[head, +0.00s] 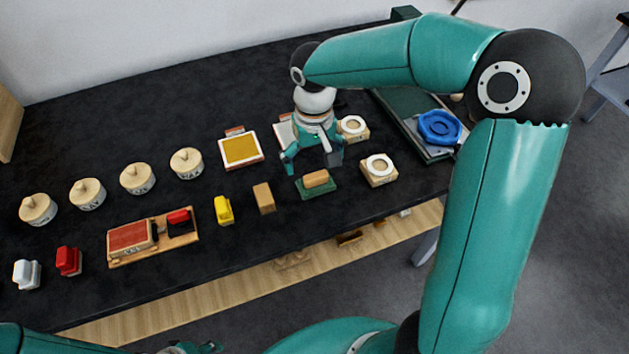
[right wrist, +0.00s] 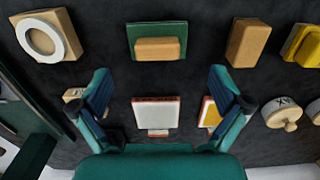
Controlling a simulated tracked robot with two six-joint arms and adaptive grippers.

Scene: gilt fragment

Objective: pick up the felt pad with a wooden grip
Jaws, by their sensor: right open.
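The felt pad with a wooden grip (head: 316,190) is a green slab with a light wooden block on top. It lies near the front edge of the black table, right of centre; it also shows in the right wrist view (right wrist: 157,29) at the top centre. My right gripper (head: 312,162) is open and empty, above the table and just behind the pad. In the right wrist view its fingers (right wrist: 160,76) are spread, with the pad beyond the tips and between their lines. At the bottom edge of the head view, a small part of my left gripper (head: 190,348) shows; its jaws are unclear.
A wooden block (head: 264,198) stands left of the pad, with a yellow block (head: 223,210) farther left. A wooden block with a white ring (head: 379,170) is on its right. A framed yellow pad (head: 240,150) lies behind. A blue ring-shaped object (head: 439,127) is far right.

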